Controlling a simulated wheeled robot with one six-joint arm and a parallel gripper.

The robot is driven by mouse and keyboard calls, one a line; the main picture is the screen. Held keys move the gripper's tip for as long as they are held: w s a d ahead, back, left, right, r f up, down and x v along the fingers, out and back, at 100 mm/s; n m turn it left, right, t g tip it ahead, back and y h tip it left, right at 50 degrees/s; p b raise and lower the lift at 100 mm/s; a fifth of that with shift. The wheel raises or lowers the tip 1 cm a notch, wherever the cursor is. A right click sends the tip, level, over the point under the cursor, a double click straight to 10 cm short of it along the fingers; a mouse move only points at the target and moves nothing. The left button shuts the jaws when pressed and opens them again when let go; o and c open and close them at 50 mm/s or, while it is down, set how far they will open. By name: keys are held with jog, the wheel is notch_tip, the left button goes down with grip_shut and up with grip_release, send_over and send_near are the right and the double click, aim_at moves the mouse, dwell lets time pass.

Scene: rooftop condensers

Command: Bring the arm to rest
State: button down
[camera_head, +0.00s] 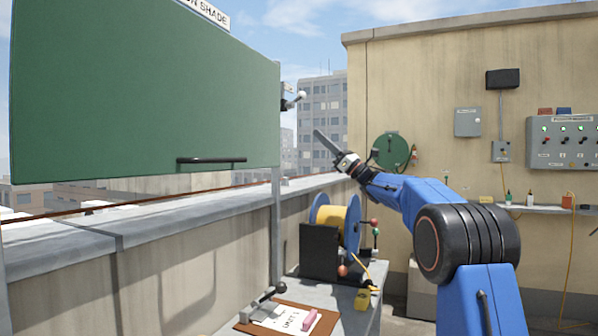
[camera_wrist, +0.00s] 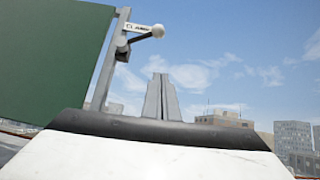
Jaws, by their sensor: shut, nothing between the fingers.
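My blue arm reaches up from the lower right in the head view, bent at a dark round joint. My gripper (camera_head: 319,134) points up and to the left, in the air above the parapet and to the right of the green shade panel (camera_head: 140,95). In the wrist view my gripper (camera_wrist: 160,78) shows its two grey fingers together with nothing between them. Behind it is sky. The green panel (camera_wrist: 45,60) fills the left of the wrist view, and a clamp lever with a white knob (camera_wrist: 157,31) stands on its post. The gripper touches nothing that I can see.
A bench holds a yellow cable reel (camera_head: 338,226) and a clipboard (camera_head: 290,318) with a pink object. A wall behind carries a control panel (camera_head: 565,142), a grey box (camera_head: 468,122) and a green round disc (camera_head: 391,150). A shelf (camera_head: 545,209) holds small bottles. Open air surrounds the gripper.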

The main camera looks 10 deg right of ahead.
jog(key=s+d+f+m+t+h, duration=0.1)
jog(key=s+d+f+m+h, duration=0.2)
jog(key=s+f+m+h, duration=1.15)
jog(key=s+d+f+m+t+h, duration=0.15)
jog(key=s+f+m+h, duration=0.6)
jog(key=m, duration=1.45)
jog(key=s+a+f+m+g, duration=0.2)
jog(key=s+f+m+g, duration=0.4)
jog(key=s+f, duration=1.1)
jog(key=s+a+f+m+g, duration=0.2)
jog(key=s+f+m+g, duration=0.3)
jog(key=s+f, duration=1.1)
jog(key=s+g, duration=0.1)
jog(key=s, duration=0.3)
jog(key=shift+s+a+f+m, duration=0.2)
jog(key=shift+a+f+m, duration=0.1)
jog(key=shift+f+m, duration=0.1)
